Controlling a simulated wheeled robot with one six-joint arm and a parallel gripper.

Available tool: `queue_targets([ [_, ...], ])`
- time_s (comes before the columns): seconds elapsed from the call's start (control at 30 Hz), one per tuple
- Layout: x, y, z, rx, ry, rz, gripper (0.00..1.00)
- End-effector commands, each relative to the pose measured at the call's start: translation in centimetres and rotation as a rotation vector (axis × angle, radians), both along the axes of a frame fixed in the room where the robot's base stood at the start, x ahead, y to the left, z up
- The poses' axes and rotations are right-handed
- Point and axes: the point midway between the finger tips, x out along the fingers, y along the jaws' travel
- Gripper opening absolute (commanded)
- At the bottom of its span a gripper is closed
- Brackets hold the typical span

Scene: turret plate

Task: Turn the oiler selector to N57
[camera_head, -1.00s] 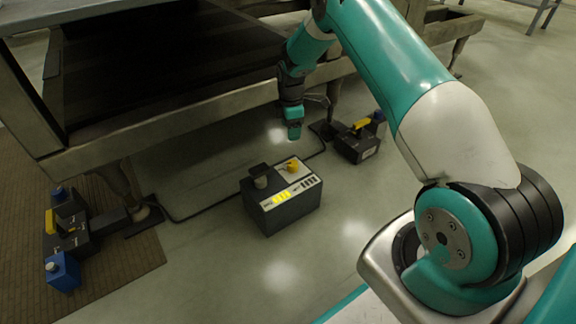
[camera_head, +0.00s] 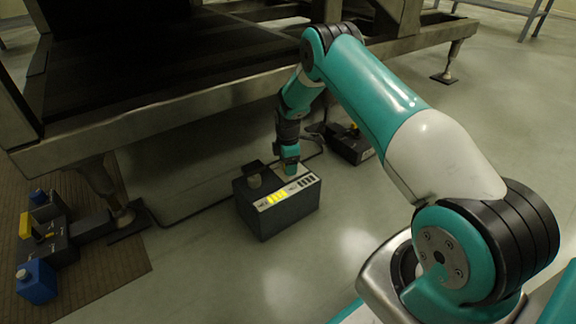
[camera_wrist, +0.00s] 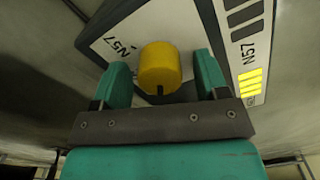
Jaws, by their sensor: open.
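The oiler box (camera_head: 277,217) is a dark block on the floor with a pale top plate, which also shows in the wrist view (camera_wrist: 190,20). Its selector is a round yellow knob (camera_wrist: 160,65) with a dark notch on the side toward my gripper. An N57 label (camera_wrist: 121,47) is left of the knob on the plate. My gripper (camera_wrist: 163,70) is open, with one teal finger on each side of the knob. A gap shows at the left finger; contact at the right is unclear. In the head view my gripper (camera_head: 290,168) hides the knob.
The box's edge strip has yellow lit bars (camera_wrist: 251,85) by another N57 label, and dark bars beyond. A black raised part (camera_head: 253,172) stands left of the knob. A metal frame (camera_head: 180,103) overhangs behind. Clamp units stand left (camera_head: 48,240) and behind right (camera_head: 352,147).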

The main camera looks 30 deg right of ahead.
Motion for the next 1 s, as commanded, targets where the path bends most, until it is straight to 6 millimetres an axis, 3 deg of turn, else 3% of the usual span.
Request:
queue_targets([
  [0.17,0.0,-0.01,0.04,0.0,0.0,0.0,0.68],
  [0.4,-0.01,-0.02,0.05,0.0,0.0,0.0,0.18],
  [0.73,-0.02,-0.03,0.18,0.0,0.001,-0.039,0.18],
  [1.0,-0.01,-0.05,0.37,0.0,0.002,-0.2,0.18],
])
